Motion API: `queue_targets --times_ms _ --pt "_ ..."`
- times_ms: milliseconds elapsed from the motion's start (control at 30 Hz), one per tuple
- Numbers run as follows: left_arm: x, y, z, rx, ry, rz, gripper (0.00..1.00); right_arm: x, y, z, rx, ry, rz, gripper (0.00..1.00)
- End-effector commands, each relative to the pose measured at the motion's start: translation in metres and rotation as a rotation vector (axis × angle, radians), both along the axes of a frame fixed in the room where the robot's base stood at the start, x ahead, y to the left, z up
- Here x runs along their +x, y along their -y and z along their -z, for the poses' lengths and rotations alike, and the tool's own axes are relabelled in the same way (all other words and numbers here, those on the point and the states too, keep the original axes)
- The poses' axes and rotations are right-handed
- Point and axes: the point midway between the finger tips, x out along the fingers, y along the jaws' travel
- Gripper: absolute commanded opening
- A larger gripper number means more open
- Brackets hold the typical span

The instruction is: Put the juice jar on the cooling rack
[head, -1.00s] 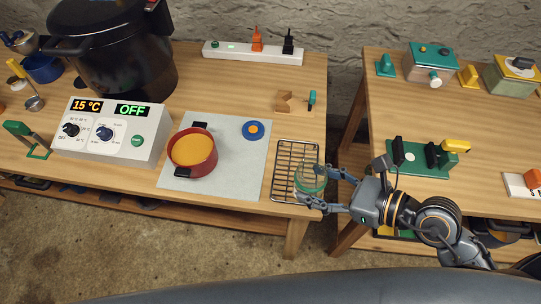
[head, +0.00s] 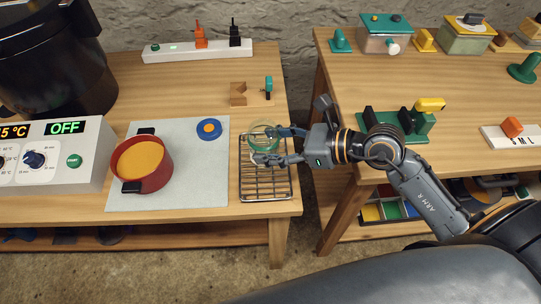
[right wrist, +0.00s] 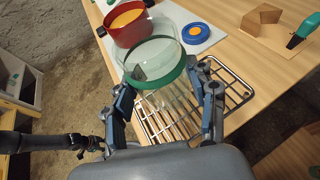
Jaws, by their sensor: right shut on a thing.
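A clear glass jar with a green rim (head: 264,137) is in my right gripper (head: 272,145), over the far end of the wire cooling rack (head: 265,187). The gripper's fingers are shut around it from the right. In the right wrist view the jar (right wrist: 152,60) sits between the fingertips of the gripper (right wrist: 160,85), with the rack's bars (right wrist: 222,95) below. It looks empty; I see no juice in it. I cannot tell whether its base touches the rack.
A red pot (head: 155,172) of orange liquid and a blue lid (head: 209,129) are on the grey mat (head: 190,190) left of the rack. A wooden block (head: 238,94) stands behind. A gap separates this table from the right table (head: 360,150). The rack's near part is clear.

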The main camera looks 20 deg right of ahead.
Motion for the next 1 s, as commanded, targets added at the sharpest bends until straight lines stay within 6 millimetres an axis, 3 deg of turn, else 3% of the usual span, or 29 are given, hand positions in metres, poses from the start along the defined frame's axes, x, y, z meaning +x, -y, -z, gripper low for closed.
queue_targets --times_ms 200,533,967,1000 --pt "0.002 0.001 -0.001 -0.002 0.005 0.0 0.4 0.022 0.005 0.024 0.004 0.003 0.001 0.13" --pt "0.002 0.001 -0.003 -0.002 0.004 0.001 0.4 0.029 0.007 0.059 0.005 0.002 0.001 0.13" --pt "0.001 0.001 0.001 -0.001 0.002 0.001 0.4 0.029 0.007 0.068 0.001 0.005 0.0 0.13" --pt "0.001 0.001 0.0 -0.001 0.002 0.001 0.4 0.029 0.007 0.067 0.0 0.004 0.0 0.65"
